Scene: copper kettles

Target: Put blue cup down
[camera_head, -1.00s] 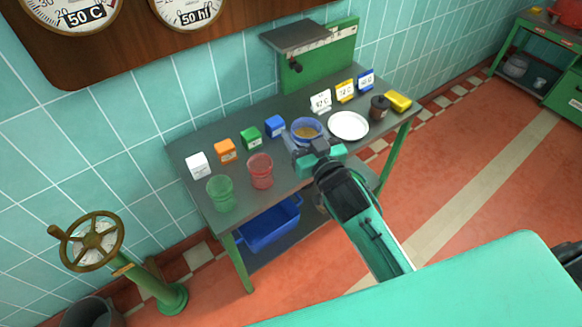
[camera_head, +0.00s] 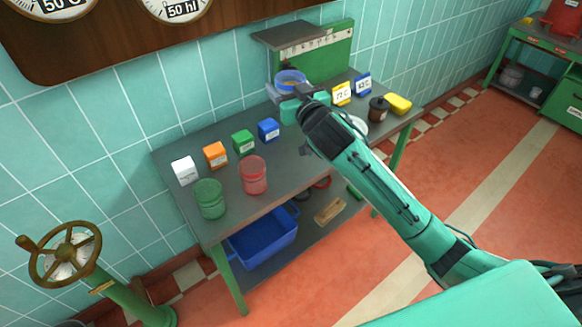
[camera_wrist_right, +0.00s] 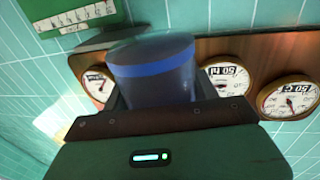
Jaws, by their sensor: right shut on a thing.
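The blue cup (camera_head: 290,80), translucent with a bright blue band, is in my right gripper (camera_head: 293,96) at the back of the table, in front of the green scale (camera_head: 330,52). The cup appears upright and raised off the table. In the right wrist view the cup (camera_wrist_right: 152,75) stands between the fingers of my right gripper (camera_wrist_right: 155,97), which are shut on it. The scale's dark platform (camera_head: 295,33) shows above the cup in the head view. The cup's lower part is hidden by the gripper. My left gripper is not in view.
A red cup (camera_head: 254,175) and a green cup (camera_head: 210,198) stand at the table's front left. White, orange, green and blue (camera_head: 268,130) boxes line the back. A white plate (camera_head: 357,124) is mostly hidden by my arm.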

